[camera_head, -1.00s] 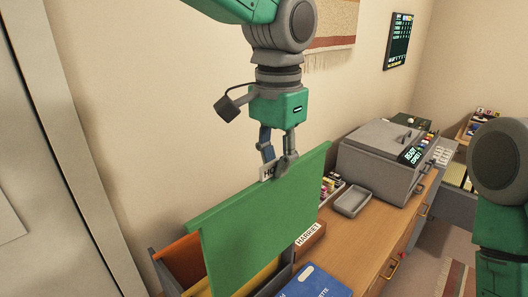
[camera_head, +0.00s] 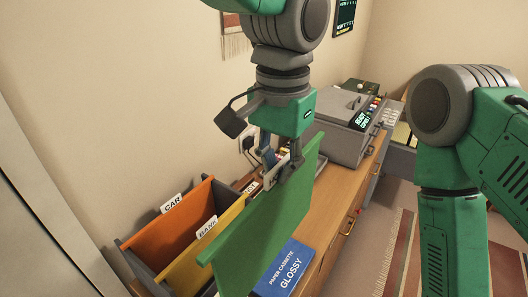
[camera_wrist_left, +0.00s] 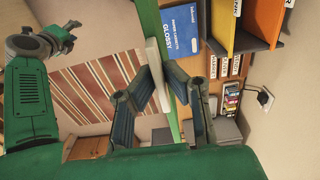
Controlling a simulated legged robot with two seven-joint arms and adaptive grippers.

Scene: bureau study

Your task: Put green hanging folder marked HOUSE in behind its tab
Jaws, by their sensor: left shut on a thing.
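My left gripper (camera_head: 287,172) is shut on the top edge of the green folder (camera_head: 262,235), close to its far end. The folder hangs tilted, beside and in front of the yellow folder, its lower part cut off by the frame. Its white tab (camera_wrist_left: 156,75) is between the fingers (camera_wrist_left: 165,92) in the left wrist view; its writing is unreadable. A grey file box (camera_head: 140,268) holds an orange folder (camera_head: 190,222) tabbed CAR (camera_head: 172,203) and a yellow folder (camera_head: 190,268) tabbed BANK (camera_head: 207,228). The green folder hides the box's near side.
A blue GLOSSY paper cassette (camera_head: 285,268) lies on the wooden desk (camera_head: 325,205) right of the folder. A grey machine (camera_head: 340,130) stands farther back. Labelled brown boxes (camera_wrist_left: 224,65) stand beyond the file box. The wall (camera_head: 90,110) is close on the left.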

